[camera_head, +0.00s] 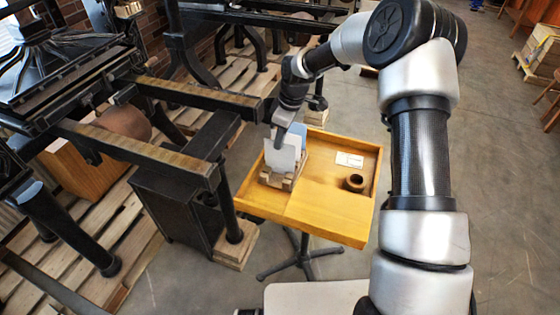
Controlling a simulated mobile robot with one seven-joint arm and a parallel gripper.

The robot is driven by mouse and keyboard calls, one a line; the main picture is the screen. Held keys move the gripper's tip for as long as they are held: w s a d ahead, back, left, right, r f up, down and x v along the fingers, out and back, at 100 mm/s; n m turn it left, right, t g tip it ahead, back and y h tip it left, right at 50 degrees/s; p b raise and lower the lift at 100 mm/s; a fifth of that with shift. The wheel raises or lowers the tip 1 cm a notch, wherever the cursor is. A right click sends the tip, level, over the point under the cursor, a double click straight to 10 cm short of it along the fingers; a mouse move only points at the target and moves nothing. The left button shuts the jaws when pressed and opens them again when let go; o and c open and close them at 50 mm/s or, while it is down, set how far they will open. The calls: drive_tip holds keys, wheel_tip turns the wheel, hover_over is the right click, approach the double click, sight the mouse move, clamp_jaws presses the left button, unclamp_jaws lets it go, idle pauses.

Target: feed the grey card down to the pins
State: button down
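A pale grey card (283,157) stands roughly upright at a wooden holder (270,180) in the left part of a yellow wooden tray. A blue card (299,131) shows behind it to the right. My gripper (280,138) points down at the grey card's top edge and overlaps it in the picture. The fingers are small and dark, and I cannot tell whether they are shut on the card. Pins are not discernible; the card's lower edge is at the holder.
The yellow tray (330,228) stands on a dark star-footed stand. It holds a brown ring-shaped item (355,183) and a white label (349,160). A black press with long rails (140,150) stands close on the left. Open floor lies right of my arm.

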drive_tip(key=shift+r+p, duration=2.1)
drive_tip(key=shift+r, duration=1.75)
